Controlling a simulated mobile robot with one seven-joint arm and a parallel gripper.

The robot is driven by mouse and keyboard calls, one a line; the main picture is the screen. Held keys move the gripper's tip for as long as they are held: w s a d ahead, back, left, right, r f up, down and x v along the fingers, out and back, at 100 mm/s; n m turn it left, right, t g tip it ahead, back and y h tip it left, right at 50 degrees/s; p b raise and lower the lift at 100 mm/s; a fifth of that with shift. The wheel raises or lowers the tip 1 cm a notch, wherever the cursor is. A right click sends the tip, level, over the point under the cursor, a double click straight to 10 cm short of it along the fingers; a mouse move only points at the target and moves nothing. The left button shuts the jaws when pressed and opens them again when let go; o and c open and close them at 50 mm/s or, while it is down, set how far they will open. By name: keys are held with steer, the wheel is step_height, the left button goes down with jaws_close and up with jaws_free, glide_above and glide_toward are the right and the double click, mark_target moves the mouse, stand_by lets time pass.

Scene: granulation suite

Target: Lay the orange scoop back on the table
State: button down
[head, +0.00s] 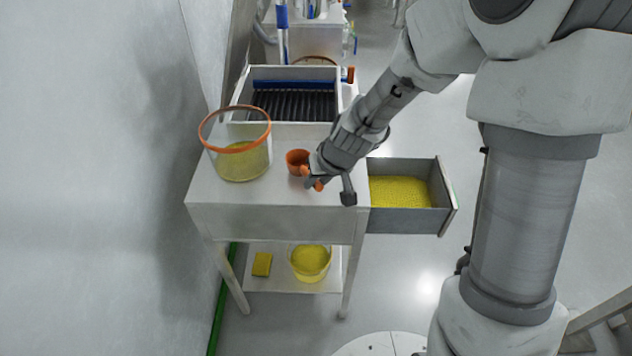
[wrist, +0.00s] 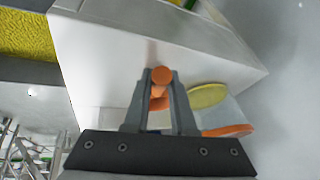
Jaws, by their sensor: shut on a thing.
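The orange scoop (head: 297,158) is at my gripper (head: 316,181), above or at the white table (head: 230,192), near its right side. In the wrist view the orange handle end of the scoop (wrist: 161,77) sits between the two fingers of my gripper (wrist: 160,85), which are shut on it. The rest of the scoop is mostly hidden behind the handle and fingers there. In the head view its round cup shows to the left of the fingers. I cannot tell whether the cup touches the tabletop.
A clear container with an orange rim (head: 243,163) and yellow contents stands left of the scoop. A dark ribbed tray (head: 290,118) is at the back. An open drawer (head: 410,218) with yellow granules juts out right. The front tabletop is clear. A yellow-filled bowl (head: 311,264) and yellow block (head: 262,264) sit below.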

steer(key=shift+f, duration=0.1)
steer(key=c, duration=0.7)
jaws_free()
steer(key=shift+c, duration=0.2)
steer(key=shift+s+d+r, duration=0.1)
steer(key=shift+d+r, duration=0.05)
steer(key=shift+r, duration=0.55)
steer(key=s+d+r+h+p, duration=0.1)
steer(key=s+d+r, duration=0.25)
steer(key=r, duration=0.25)
steer(key=s+d+r+t, duration=0.1)
steer(key=s+d+r, duration=0.1)
steer(key=s+r, duration=0.3)
steer(key=s+d+r+h+p, duration=0.1)
steer(key=s+d+r, duration=0.15)
steer(key=r, duration=0.45)
steer(key=s+d+r+m, duration=0.1)
steer(key=s+d+r, duration=0.1)
steer(key=s, duration=0.3)
steer(key=s+d+r+m+h, duration=0.1)
steer(key=s+d+r, duration=0.1)
steer(key=s, duration=0.3)
steer(key=shift+d+m+t, duration=0.3)
steer(key=shift+d+m, duration=0.1)
steer(key=shift+d, duration=0.35)
